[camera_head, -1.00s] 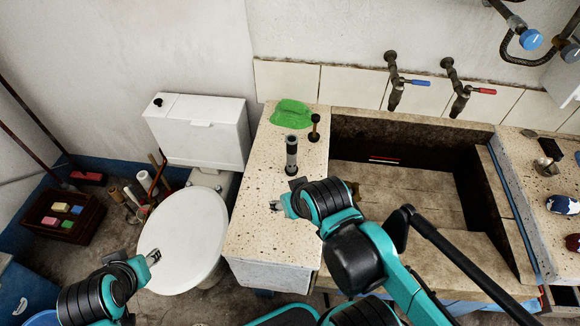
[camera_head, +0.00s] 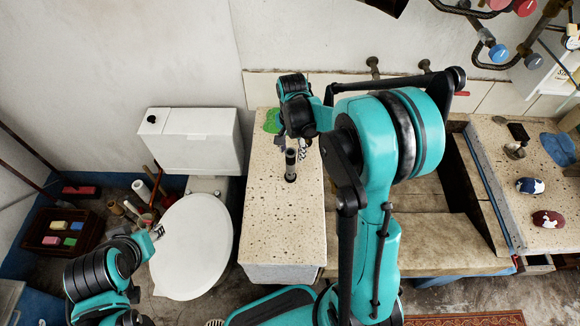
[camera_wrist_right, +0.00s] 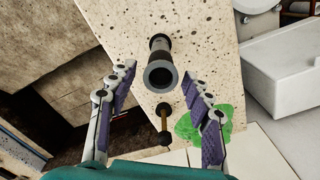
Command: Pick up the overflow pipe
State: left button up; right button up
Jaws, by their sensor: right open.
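The overflow pipe (camera_head: 291,165) is a dark grey tube standing upright on the speckled stone counter (camera_head: 285,220). In the right wrist view the pipe (camera_wrist_right: 161,72) shows its open top end, roughly centred between the finger tips. My right gripper (camera_head: 292,145) is open above and just behind the pipe in the head view. In the wrist view the right gripper's fingers (camera_wrist_right: 157,82) are spread wide with nothing held, and I see no contact with the pipe. My left gripper (camera_head: 157,232) hangs near the toilet's left side; its opening is too small to judge.
The stone trough (camera_head: 440,235) is to the right, partly hidden by my right arm. The toilet (camera_head: 193,240) is to the left. The front of the counter is clear.

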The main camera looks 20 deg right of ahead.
aim_at(291, 165)
jog(key=f+b, duration=0.1)
jog(key=f, duration=0.3)
jog(key=f+b, duration=0.1)
jog(key=f, duration=0.2)
jog(key=shift+s+a+f+b, duration=0.1)
jog(key=shift+a+f+b, duration=0.1)
jog(key=shift+f+b, duration=0.2)
jog(key=shift+r, duration=0.1)
grip_shut()
